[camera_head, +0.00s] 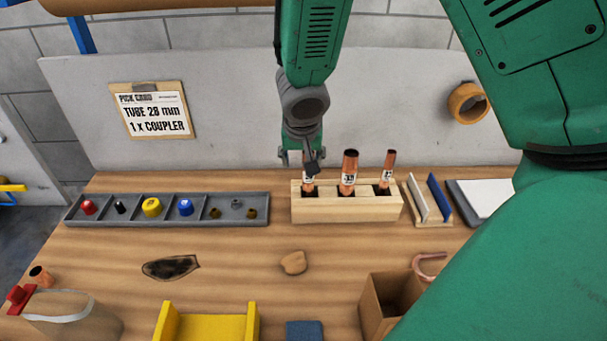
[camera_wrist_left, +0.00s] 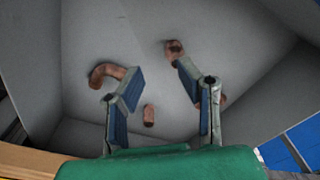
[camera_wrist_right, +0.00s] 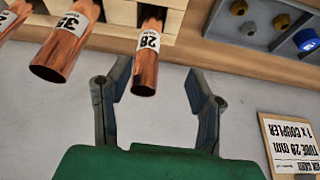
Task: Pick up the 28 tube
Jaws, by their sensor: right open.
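The 28 tube (camera_wrist_right: 148,45) is copper with a white label. It stands in the left slot of the wooden rack (camera_head: 345,209); in the head view the tube (camera_head: 308,187) is partly hidden by my gripper. My right gripper (camera_head: 309,162) is open at its upper end. In the right wrist view the gripper's fingers (camera_wrist_right: 159,76) are spread, with the tube's end between them in the picture, nearer the left finger; contact cannot be told. My left gripper (camera_wrist_left: 154,80) is open and empty above a grey surface with copper pieces (camera_wrist_left: 149,115).
The middle tube (camera_head: 348,172) and right tube (camera_head: 387,170) stand close beside it in the rack. A grey parts tray (camera_head: 240,197) lies left. A pick card (camera_head: 155,115) hangs on the back panel. A cardboard box (camera_head: 372,312) stands in front right.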

